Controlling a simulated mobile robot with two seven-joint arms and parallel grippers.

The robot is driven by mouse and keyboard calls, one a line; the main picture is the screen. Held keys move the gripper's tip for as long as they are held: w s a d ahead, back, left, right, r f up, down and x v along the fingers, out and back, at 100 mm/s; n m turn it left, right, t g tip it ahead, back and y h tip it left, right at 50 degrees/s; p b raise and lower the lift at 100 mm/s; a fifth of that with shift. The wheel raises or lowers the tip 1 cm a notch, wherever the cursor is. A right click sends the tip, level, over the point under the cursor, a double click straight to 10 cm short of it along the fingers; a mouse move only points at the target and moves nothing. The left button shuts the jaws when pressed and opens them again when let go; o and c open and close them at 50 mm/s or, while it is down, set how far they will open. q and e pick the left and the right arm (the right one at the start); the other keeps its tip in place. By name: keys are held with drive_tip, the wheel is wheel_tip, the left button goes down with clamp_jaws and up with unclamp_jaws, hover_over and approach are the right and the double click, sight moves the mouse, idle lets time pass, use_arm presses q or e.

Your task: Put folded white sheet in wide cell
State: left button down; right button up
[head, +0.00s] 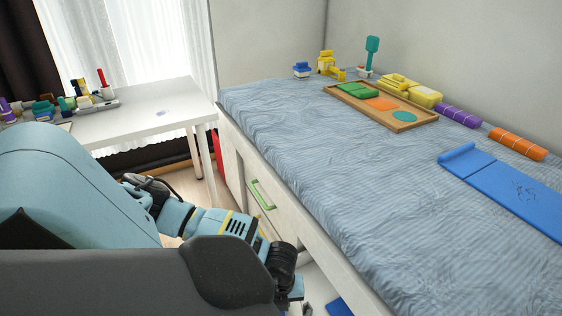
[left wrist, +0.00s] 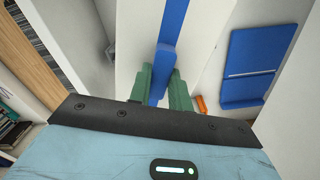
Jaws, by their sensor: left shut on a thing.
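My left gripper (left wrist: 162,73) has its green fingers shut on a narrow blue bar-like piece (left wrist: 159,85) in the left wrist view. A longer blue strip (left wrist: 174,22) lies in line beyond it, against a pale white panel (left wrist: 138,30). I cannot tell whether the blue piece belongs to the white panel. In the head view my left arm reaches down beside the bed, with the gripper (head: 298,290) low and partly cut off. I cannot pick out the folded white sheet or the wide cell for certain. My right gripper is not in view.
The bed (head: 300,120) has a pale side with a green drawer handle (head: 262,194). A wooden tray (head: 405,124), rollers and a blue mat (head: 510,195) lie on it. A white desk (head: 150,115) stands left. A blue panel (left wrist: 250,55) and orange item (left wrist: 201,104) show in the wrist view.

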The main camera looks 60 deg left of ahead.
use_arm(q)
wheel_tip(320, 180, down, 5)
drive_tip(key=shift+r+b, duration=0.15)
drive_tip(key=shift+b, duration=0.35)
drive_tip(key=shift+f, duration=0.6)
wheel_tip(320, 180, down, 3)
drive_tip(key=shift+b, duration=0.6)
drive_tip(key=shift+f, duration=0.25)
drive_tip(key=shift+f, duration=0.1)
drive_tip(key=c, duration=1.3)
unclamp_jaws()
